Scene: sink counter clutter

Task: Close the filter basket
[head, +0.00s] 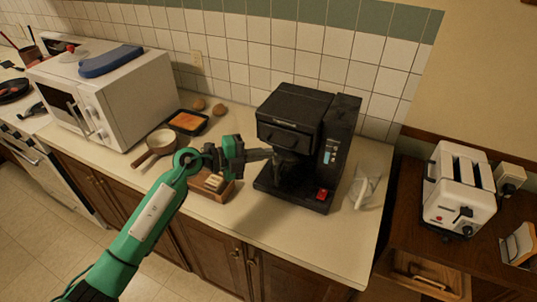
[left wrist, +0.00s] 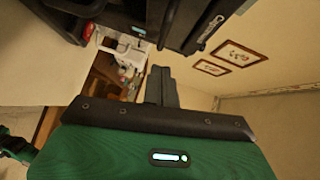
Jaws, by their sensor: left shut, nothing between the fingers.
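A black coffee maker (head: 318,118) stands upright on the counter, with its filter basket (head: 284,138) at the front under the top housing. I cannot tell how far the basket stands out. My left gripper (head: 268,154) reaches in from the left, its fingers shut and empty, with the tips at the front left of the machine just below the basket. Whether they touch it is unclear. In the left wrist view the shut fingers (left wrist: 161,86) point at the dark machine (left wrist: 185,22), which fills the top. My right gripper is out of view.
A white microwave (head: 110,95), a pan (head: 160,141), a black tray with orange food (head: 188,121) and a wooden box (head: 213,184) are on the left. A toaster (head: 458,188) stands on the right cabinet. The counter front is clear.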

